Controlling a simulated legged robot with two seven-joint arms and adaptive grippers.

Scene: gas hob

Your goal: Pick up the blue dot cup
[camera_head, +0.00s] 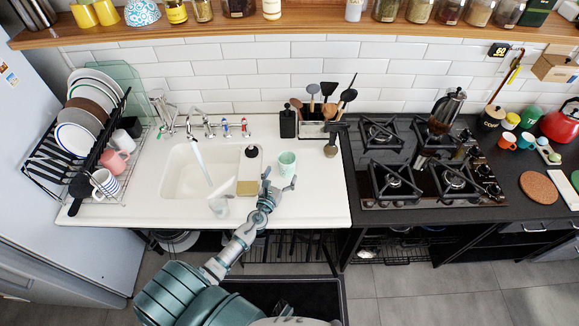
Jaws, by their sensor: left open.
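A small pale cup with mint-green colouring (287,164) stands upright on the white counter, right of the sink. Any dots on it are too small to make out clearly. My left gripper (279,182) is open at the cup's near side, its fingers spread and pointing toward the cup. One finger is left of the cup and the other is by its lower right. I cannot tell whether they touch it. My right gripper is not in view.
The white sink (175,177) with a tap lies to the left, and a clear cup (219,207) is near its front. A utensil holder (314,128) stands behind, and the gas hob (425,170) is to the right. A dish rack (85,155) stands far left.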

